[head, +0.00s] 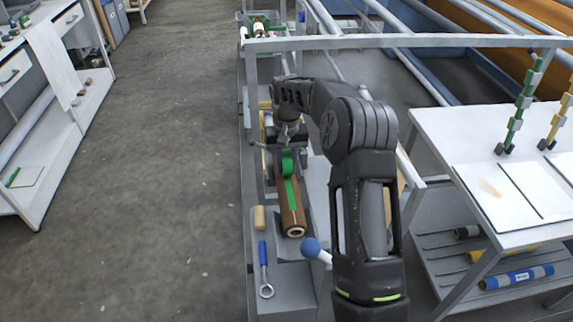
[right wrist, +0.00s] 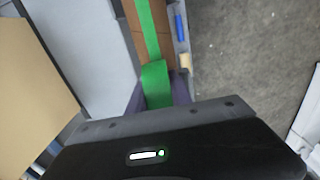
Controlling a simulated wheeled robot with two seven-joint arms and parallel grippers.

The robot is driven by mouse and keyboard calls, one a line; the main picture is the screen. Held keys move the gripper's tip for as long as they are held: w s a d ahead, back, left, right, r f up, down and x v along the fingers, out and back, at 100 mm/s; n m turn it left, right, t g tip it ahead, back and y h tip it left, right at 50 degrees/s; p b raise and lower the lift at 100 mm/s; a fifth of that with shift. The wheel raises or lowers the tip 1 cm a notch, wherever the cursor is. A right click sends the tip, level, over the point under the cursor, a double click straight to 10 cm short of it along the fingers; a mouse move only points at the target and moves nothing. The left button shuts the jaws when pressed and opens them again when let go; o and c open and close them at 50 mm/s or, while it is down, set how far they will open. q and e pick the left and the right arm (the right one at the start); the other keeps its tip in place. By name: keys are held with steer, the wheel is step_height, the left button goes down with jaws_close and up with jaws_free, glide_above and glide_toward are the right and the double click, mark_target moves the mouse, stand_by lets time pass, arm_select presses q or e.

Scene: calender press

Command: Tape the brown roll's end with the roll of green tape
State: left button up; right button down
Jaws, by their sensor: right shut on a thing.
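The brown roll (head: 291,214) lies lengthwise on a grey bench, its near end showing a pale core. A green tape strip (head: 290,191) runs along its top; the roll (right wrist: 131,17) and strip (right wrist: 148,28) also show in the right wrist view. The roll of green tape (head: 287,162) sits at the strip's far end, low over the brown roll. My right gripper (head: 287,152) is shut on the roll of green tape (right wrist: 155,82), its fingers on either side. I cannot tell whether the tape roll touches the brown roll. My left gripper is not in view.
A tan block (head: 259,218) and a blue-handled wrench (head: 264,265) lie left of the brown roll. A blue ball knob (head: 310,248) stands close to its near end. A white table (head: 440,135) is at right. The left floor is clear.

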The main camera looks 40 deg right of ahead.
mark_target(286, 154)
steer(key=shift+r+p, duration=2.1)
steer(key=shift+r, duration=0.95)
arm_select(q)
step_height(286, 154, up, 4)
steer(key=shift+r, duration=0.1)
arm_select(e)
steer(key=shift+w+f, duration=0.1)
steer(key=shift+f, duration=0.3)
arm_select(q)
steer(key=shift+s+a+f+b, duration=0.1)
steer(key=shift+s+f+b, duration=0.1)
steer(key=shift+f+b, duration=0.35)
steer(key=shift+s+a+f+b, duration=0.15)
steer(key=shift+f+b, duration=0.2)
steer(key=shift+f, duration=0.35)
arm_select(e)
steer(key=s+a+n, duration=0.2)
steer(key=a+n, duration=0.1)
steer(key=a, duration=0.9)
steer(key=s+a+r+n, duration=0.1)
steer(key=a+n, duration=0.1)
steer(key=a, duration=1)
steer(key=shift+s+n, duration=0.35)
steer(key=shift+n, duration=0.05)
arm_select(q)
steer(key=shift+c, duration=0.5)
arm_select(e)
steer(key=shift+d, duration=0.1)
